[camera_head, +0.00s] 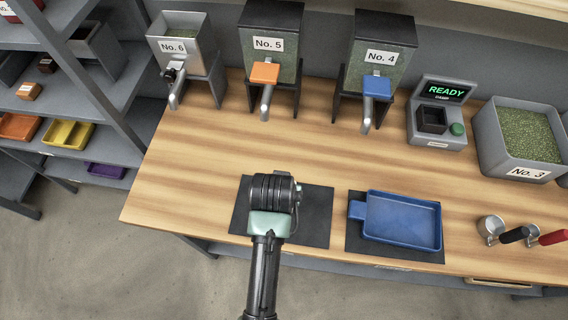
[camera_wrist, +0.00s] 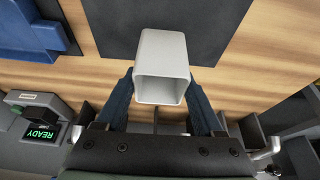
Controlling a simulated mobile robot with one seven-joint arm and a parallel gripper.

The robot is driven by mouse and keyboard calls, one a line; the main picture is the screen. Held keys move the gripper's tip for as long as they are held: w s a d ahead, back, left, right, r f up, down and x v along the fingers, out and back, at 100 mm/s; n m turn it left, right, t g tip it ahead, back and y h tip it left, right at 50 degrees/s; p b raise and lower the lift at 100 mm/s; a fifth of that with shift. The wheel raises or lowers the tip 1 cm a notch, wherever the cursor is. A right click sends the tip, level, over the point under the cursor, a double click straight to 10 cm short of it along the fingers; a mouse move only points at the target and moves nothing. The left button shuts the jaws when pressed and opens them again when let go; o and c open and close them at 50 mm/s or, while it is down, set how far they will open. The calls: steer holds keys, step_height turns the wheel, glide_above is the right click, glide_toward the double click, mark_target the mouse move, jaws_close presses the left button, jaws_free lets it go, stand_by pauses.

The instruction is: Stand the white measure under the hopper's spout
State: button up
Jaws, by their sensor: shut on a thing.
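My gripper (camera_wrist: 160,78) is shut on the white measure (camera_wrist: 161,50), with one blue finger on each side of it. The measure is a square, open cup; its mouth faces the wrist camera and it looks empty. In the head view my own arm hides the measure and fingers, above the left dark mat (camera_head: 318,215). I cannot tell whether the measure touches the mat. At the back stand hoppers No. 6 (camera_head: 188,25), No. 5 (camera_head: 284,72) and No. 4 (camera_head: 394,85). Their spouts are a grey one (camera_head: 177,91), one below an orange lever (camera_head: 266,104) and one below a blue lever (camera_head: 367,117).
A blue tray (camera_head: 402,220) lies on the right mat. A scale reading READY (camera_head: 437,112), a No. 3 bin of green beans (camera_head: 513,160) and two handled scoops (camera_head: 492,228) stand to the right. Bare wood lies between my gripper and the hoppers. Shelves (camera_head: 75,80) are at left.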

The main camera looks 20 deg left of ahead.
steer(key=shift+f, duration=2.75)
steer(key=shift+f, duration=0.2)
steer(key=o, duration=1.5)
steer(key=shift+r, duration=0.1)
steer(key=v, duration=1.2)
steer(key=shift+r, duration=0.1)
